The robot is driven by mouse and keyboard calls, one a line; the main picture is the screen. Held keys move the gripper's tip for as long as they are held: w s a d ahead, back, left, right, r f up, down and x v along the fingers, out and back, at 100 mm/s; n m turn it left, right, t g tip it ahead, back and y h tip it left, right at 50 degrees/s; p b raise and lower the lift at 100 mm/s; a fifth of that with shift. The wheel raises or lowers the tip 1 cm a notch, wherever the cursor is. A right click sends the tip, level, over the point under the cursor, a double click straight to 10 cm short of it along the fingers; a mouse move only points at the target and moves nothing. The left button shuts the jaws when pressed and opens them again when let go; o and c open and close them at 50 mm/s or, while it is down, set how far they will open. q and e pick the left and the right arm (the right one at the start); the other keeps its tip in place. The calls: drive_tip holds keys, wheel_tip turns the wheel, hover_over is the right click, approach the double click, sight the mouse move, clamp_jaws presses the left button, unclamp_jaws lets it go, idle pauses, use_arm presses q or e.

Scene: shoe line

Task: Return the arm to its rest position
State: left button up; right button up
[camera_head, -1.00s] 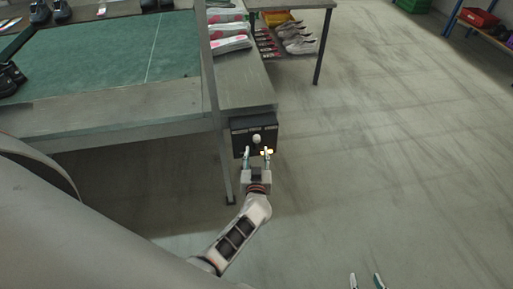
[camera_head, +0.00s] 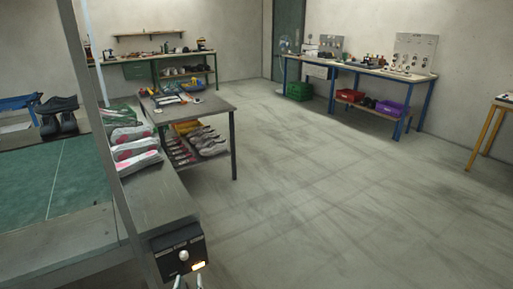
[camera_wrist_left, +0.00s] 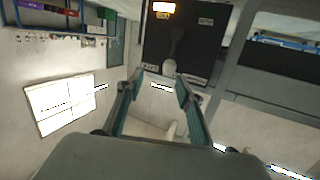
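The fingertips of my left gripper (camera_head: 189,283) show at the bottom edge of the head view, just below a black control box (camera_head: 178,255). The box has a pale round knob and a lit yellow lamp, and it is fixed at the end of a grey bench. In the left wrist view my left gripper (camera_wrist_left: 163,88) is open, its two green-lined fingers apart with nothing between them. The control box (camera_wrist_left: 180,40) is ahead of the fingertips there, with its knob near them; I cannot tell if they touch. The rest of the left arm is out of the head view. My right gripper is not in view.
A grey bench (camera_head: 160,203) with shoes and a green conveyor (camera_head: 60,180) is at left, beside an upright post. A shoe rack table (camera_head: 205,103) stands behind. Workbenches line the far walls. The floor (camera_head: 340,200) at centre and right is clear.

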use_arm(q)
drive_tip(key=s+d+f+m+g+h, duration=0.1)
drive_tip(key=s+f+m+g+h, duration=0.1)
drive_tip(key=s, duration=0.9)
drive_tip(key=s+d+f+m+g+h, duration=0.2)
drive_tip(key=s+m+g+h, duration=0.1)
drive_tip(key=s, duration=0.9)
drive_tip(key=shift+s+d+f+m+g+h, duration=0.2)
drive_tip(key=shift+m+g+h, duration=0.15)
drive_tip(key=shift+m, duration=0.25)
